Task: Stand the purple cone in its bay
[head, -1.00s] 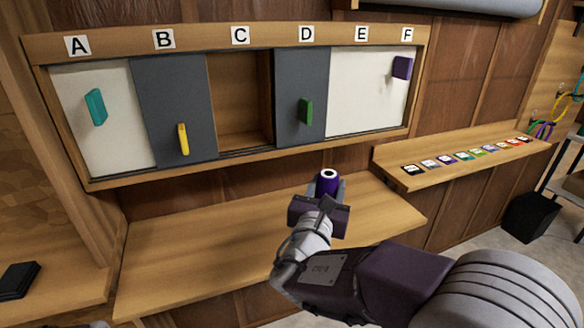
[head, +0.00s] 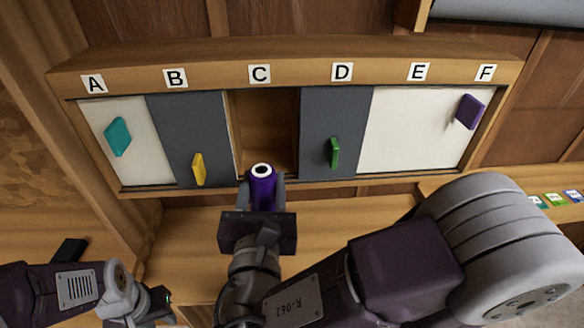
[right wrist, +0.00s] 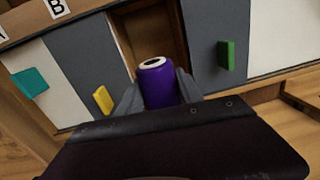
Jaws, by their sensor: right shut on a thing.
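The purple cone (head: 262,184) has a white top ring with a dark centre. My right gripper (head: 263,192) is shut on it and holds it roughly upright, in front of the open bay C (head: 265,125). The right wrist view shows the cone (right wrist: 157,84) between the two fingers, with the opening behind it. The cone's lower part is hidden by my gripper. My left gripper (head: 150,303) is at the lower left of the head view, apart from the cone; its fingers are too unclear to judge.
Bays run under labels A to F. Sliding panels with teal (head: 117,136), yellow (head: 198,168), green (head: 334,152) and purple (head: 469,111) handles cover the bays beside C. A wooden shelf (head: 190,245) lies below. Small coloured cards (head: 555,200) lie at right.

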